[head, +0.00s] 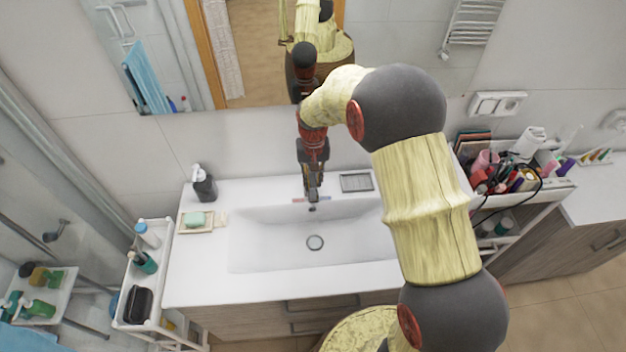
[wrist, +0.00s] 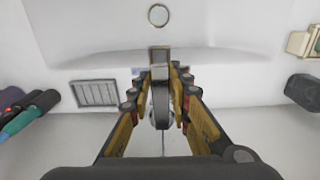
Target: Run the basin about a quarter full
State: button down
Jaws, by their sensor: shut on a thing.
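The white basin (head: 270,245) is set in the counter, with a round drain (head: 315,243) in its floor. I see no water in it and no stream. The drain also shows at the top of the wrist view (wrist: 158,15). My gripper (head: 313,188) points down at the tap (head: 312,208) on the basin's back edge and hides most of it. In the wrist view my gripper (wrist: 160,80) has its fingers on both sides of the tap's metal lever (wrist: 160,105), shut on it. A small red and blue marking shows beside the tap.
A dark soap bottle (head: 204,184) and a soap dish (head: 196,222) are left of the basin. A grey grate (head: 356,182) lies right of the tap. A crowded cosmetics cart (head: 555,190) stands right. A mirror is behind the tap.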

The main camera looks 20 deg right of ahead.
dwell(0.6)
jog(key=shift+w+d+r+g+p, duration=0.1)
jog(key=shift+w+r+g+p, duration=0.2)
jog(key=shift+r+g+p, duration=0.65)
jog(key=shift+w+r+g+y+p, duration=0.1)
jog(key=shift+w+g+y+p, duration=0.3)
jog(key=shift+p, duration=0.65)
jog(key=shift+s, duration=0.15)
jog(key=c, duration=1.6)
grip_release()
jog(key=shift+c, duration=0.2)
jog(key=v, duration=1.2)
jog(key=shift+c, duration=0.2)
